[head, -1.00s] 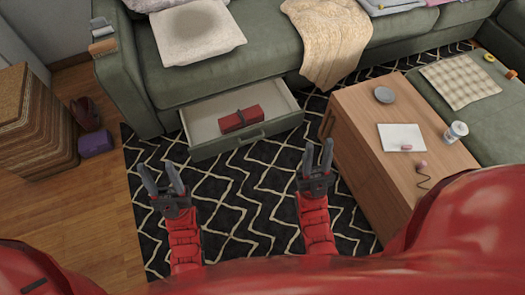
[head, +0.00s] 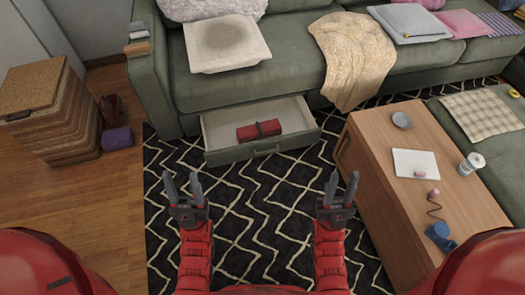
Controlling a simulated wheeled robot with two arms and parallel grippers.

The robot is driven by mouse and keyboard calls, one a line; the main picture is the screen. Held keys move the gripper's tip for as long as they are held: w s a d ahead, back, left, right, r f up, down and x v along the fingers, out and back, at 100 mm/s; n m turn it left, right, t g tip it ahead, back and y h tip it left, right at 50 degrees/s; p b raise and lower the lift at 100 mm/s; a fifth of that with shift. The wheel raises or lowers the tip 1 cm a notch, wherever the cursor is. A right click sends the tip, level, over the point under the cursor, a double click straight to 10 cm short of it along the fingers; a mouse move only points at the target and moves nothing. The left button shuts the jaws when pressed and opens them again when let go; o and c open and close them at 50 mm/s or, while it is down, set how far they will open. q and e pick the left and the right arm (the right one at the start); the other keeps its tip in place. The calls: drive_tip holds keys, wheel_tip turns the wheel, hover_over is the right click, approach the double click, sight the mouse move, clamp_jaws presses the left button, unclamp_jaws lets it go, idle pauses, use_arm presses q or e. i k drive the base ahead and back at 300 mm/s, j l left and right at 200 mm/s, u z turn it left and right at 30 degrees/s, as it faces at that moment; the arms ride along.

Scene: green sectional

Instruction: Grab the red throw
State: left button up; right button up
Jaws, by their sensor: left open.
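The red throw (head: 259,130) is a rolled red bundle with a dark strap around it. It lies inside the open drawer (head: 243,152) under the green sofa. My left gripper (head: 183,186) is open and empty above the patterned rug, in front and to the left of the drawer. My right gripper (head: 341,186) is open and empty above the rug, to the right of the drawer's front and beside the wooden table. Neither gripper touches the throw.
A wooden coffee table (head: 375,155) stands at the right with a bowl, a white pad and a cup on it. A cream blanket (head: 353,60) hangs over the sofa edge (head: 290,75). A wicker basket (head: 45,110) stands at the left. The rug (head: 262,215) before the drawer is clear.

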sight(271, 128)
drive_tip(key=i+j+z, duration=0.3)
drive_tip(key=i+j, duration=0.2)
drive_tip(key=i+j+z, duration=0.15)
drive_tip(key=j, duration=0.25)
drive_tip(key=i+j+z, duration=0.1)
drive_tip(key=i+j, duration=0.25)
drive_tip(key=i+j+z, duration=0.15)
drive_tip(key=j, duration=0.2)
drive_tip(key=i+j+z, duration=0.3)
drive_tip(key=j, duration=0.5)
drive_tip(key=i, duration=0.1)
